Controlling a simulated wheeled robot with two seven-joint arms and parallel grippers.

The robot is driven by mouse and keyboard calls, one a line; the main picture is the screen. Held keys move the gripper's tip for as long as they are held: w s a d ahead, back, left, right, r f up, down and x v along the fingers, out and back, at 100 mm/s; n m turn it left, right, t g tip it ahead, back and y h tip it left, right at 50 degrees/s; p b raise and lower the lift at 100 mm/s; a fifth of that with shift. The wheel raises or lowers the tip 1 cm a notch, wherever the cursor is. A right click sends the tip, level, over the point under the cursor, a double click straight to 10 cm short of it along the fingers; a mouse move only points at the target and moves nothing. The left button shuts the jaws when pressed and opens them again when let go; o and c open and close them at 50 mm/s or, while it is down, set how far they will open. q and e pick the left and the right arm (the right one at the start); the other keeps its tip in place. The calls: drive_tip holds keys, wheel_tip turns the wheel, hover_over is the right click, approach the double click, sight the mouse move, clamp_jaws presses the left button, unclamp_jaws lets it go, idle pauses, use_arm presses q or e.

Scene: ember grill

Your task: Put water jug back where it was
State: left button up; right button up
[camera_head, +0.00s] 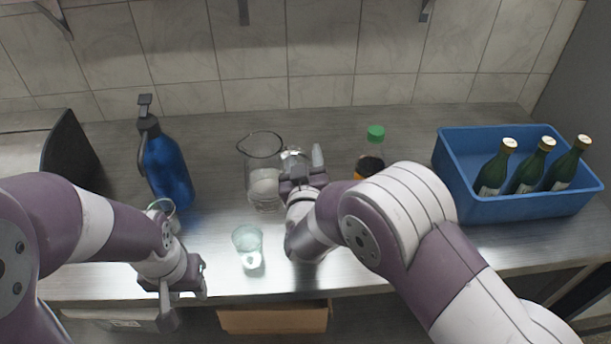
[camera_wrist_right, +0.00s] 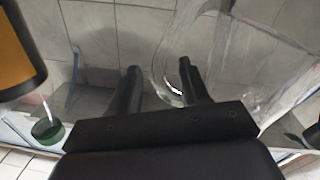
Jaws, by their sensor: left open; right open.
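The water jug (camera_head: 262,180) is a clear glass pitcher standing upright on the counter near the middle of the head view. My right gripper (camera_head: 302,170) is just to the right of the jug, at its handle side. In the right wrist view, the jug's clear glass and curved handle (camera_wrist_right: 165,75) show at and between the open fingers (camera_wrist_right: 158,88). Whether the fingers touch the handle I cannot tell. My left gripper (camera_head: 182,295) is open and empty at the counter's front edge, low and to the left.
A small glass (camera_head: 248,246) stands in front of the jug, and another glass (camera_head: 163,212) is behind my left wrist. A green-capped bottle (camera_head: 375,150) and a blue crate (camera_head: 520,208) with green bottles are at right.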

drive_tip(key=s, duration=1)
drive_tip(key=f+g, duration=0.1)
drive_tip(key=g, duration=0.1)
drive_tip(key=w+d+f+g+y, duration=0.1)
drive_tip(key=f+g+y, duration=0.1)
drive_tip(key=f+g, duration=0.1)
drive_tip(key=shift+w+d+m+g, duration=0.15)
drive_tip(key=shift+d+m+g, duration=0.15)
drive_tip(key=shift+d, duration=0.05)
drive_tip(key=s+d+f+g, duration=0.1)
drive_tip(key=g, duration=0.1)
drive_tip(key=s+d+f+g, duration=0.1)
drive_tip(key=s+d+g, duration=0.1)
drive_tip(key=shift+f+y, duration=0.25)
drive_tip(key=shift+y, duration=0.05)
drive_tip(key=s+d+f+m+g+h, duration=0.1)
drive_tip(key=s+d+g, duration=0.6)
drive_tip(key=s, duration=0.5)
drive_tip(key=shift+s+d+f+m, duration=0.25)
drive_tip(key=shift+d+m, duration=0.15)
drive_tip(key=shift+d, duration=0.5)
